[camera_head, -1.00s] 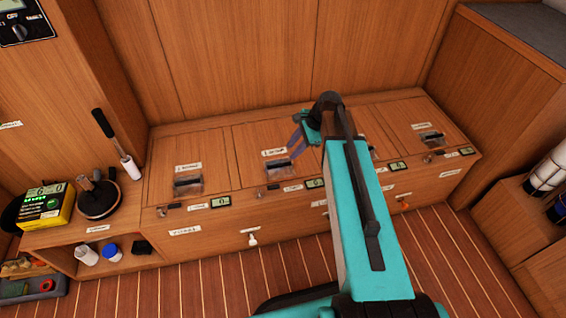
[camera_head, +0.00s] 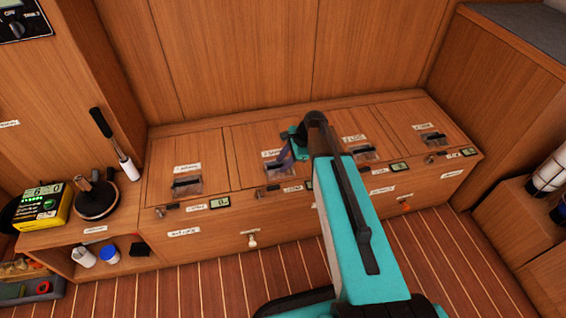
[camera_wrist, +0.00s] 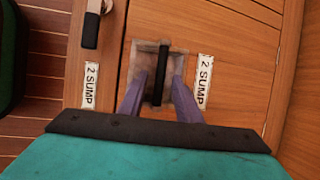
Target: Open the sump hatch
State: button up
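The sump hatch (camera_wrist: 220,35) is a wooden lid in the bench top, closed, with a label reading "2 SUMP" (camera_wrist: 203,80). Its black bar handle (camera_wrist: 161,70) sits in a clear recessed cup in the wrist view. In the head view the hatch lid (camera_head: 250,138) is second from the left, and my gripper partly hides its handle. My gripper (camera_wrist: 159,80) is open, with one purple finger on each side of the bar. Gaps show between fingers and bar; how deep the tips reach is unclear. The gripper also shows in the head view (camera_head: 285,158).
Similar lids with handles lie to the left (camera_head: 187,185) and right (camera_head: 432,138). A black latch (camera_wrist: 90,30) is at the hatch's front edge. A yellow meter (camera_head: 45,205) and a dark round object (camera_head: 97,198) stand on the left shelf.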

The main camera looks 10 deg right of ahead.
grip_shut()
jog(key=shift+r, duration=0.1)
